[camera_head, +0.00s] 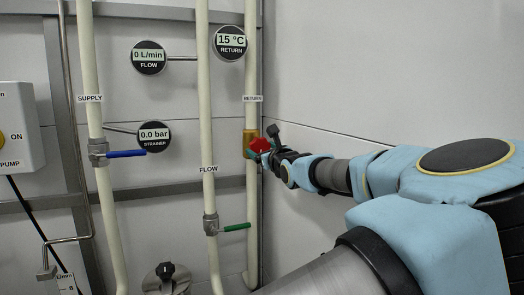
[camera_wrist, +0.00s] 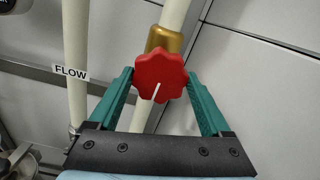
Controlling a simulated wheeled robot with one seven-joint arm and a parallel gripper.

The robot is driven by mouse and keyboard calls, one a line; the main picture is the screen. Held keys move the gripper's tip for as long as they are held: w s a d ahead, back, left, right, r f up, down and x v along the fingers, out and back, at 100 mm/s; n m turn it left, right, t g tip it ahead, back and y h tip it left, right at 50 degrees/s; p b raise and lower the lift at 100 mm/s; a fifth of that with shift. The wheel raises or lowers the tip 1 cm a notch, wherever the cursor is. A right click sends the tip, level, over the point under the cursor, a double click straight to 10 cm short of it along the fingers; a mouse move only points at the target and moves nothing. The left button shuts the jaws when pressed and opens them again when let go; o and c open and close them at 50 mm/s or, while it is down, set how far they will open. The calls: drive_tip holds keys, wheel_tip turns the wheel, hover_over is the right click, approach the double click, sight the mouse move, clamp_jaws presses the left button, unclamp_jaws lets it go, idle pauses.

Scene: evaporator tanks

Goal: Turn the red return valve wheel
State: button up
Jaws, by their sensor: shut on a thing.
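The red return valve wheel (camera_wrist: 162,76) has a scalloped rim and a white line running from its middle down to the lower edge. It sits on a brass body (camera_wrist: 164,39) on the cream return pipe. In the head view the wheel (camera_head: 260,146) is partly hidden by my gripper (camera_head: 262,156), and the brass body (camera_head: 250,142) shows to its left. In the wrist view my gripper (camera_wrist: 161,84) has its two green fingers on either side of the wheel, shut on its rim. The white line leans slightly left of straight down.
The flow pipe (camera_head: 205,120) with a green-handled valve (camera_head: 236,227) stands left of the return pipe (camera_head: 251,205). Farther left are the supply pipe (camera_head: 90,120), a blue handle (camera_head: 126,154) and a pump box (camera_head: 18,125). A bare wall (camera_head: 390,70) lies right.

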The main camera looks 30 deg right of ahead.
drive_tip(key=m, duration=0.6)
drive_tip(key=shift+f, duration=0.1)
drive_tip(key=m, duration=0.5)
drive_tip(key=shift+m, duration=0.4)
idle(0.3)
drive_tip(key=o, duration=1.2)
drive_tip(key=shift+c, duration=0.2)
